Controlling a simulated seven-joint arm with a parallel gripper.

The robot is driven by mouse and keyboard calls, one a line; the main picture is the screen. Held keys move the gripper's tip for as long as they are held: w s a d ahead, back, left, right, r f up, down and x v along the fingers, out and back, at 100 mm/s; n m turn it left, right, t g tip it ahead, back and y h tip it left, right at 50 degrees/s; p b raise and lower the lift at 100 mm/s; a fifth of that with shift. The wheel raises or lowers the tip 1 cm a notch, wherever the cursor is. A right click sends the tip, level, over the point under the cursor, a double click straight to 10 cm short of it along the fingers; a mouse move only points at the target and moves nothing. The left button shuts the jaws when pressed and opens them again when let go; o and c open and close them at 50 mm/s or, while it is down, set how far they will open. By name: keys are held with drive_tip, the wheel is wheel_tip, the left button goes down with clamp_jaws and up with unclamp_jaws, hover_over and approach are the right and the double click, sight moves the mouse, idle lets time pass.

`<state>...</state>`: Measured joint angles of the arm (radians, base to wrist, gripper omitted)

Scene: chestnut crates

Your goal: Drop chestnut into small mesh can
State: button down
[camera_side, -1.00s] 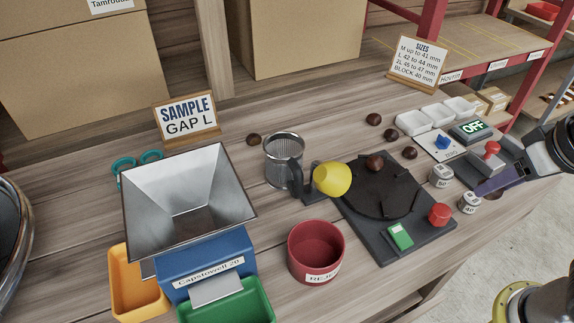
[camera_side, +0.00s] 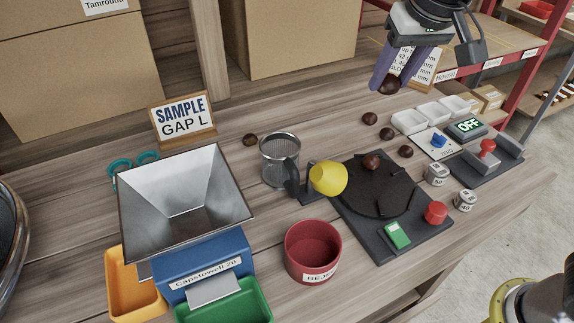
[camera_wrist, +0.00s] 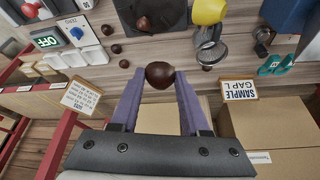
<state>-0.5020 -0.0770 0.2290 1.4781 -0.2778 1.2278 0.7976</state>
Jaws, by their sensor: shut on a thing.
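My gripper (camera_side: 390,82) has purple fingers and is shut on a brown chestnut (camera_side: 391,86). It holds the chestnut in the air above the back right of the bench, in front of the sizes sign. The wrist view shows the held chestnut (camera_wrist: 160,75) between the fingertips. The small mesh can (camera_side: 277,167) stands upright on the bench, left of and well away from my gripper. It has a dark handle on its right and also shows in the wrist view (camera_wrist: 208,47). I cannot see its bottom.
Loose chestnuts (camera_side: 387,133) lie near the white trays (camera_side: 410,122); one more (camera_side: 371,161) is on the black turntable (camera_side: 385,196). A yellow cup (camera_side: 328,179) sits beside the mesh can. A metal hopper (camera_side: 150,225) and red reject bin (camera_side: 313,272) stand in front.

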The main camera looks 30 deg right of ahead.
drive_tip(key=w+a+f, duration=0.3)
drive_tip(key=w+a, duration=0.4)
drive_tip(key=w, duration=0.3)
drive_tip(key=w+a+f, duration=0.1)
drive_tip(key=w+f, duration=0.1)
drive_tip(key=f, duration=0.5)
drive_tip(key=w+a+f, duration=0.2)
drive_tip(key=f, duration=0.5)
drive_tip(key=shift+a+f, duration=0.25)
drive_tip(key=shift+a, duration=0.05)
drive_tip(key=shift+c, duration=1.5)
unclamp_jaws()
drive_tip(key=shift+r, duration=0.15)
drive_tip(key=v, duration=1.3)
drive_tip(key=shift+s+r, duration=0.2)
drive_tip(key=shift+s, duration=0.05)
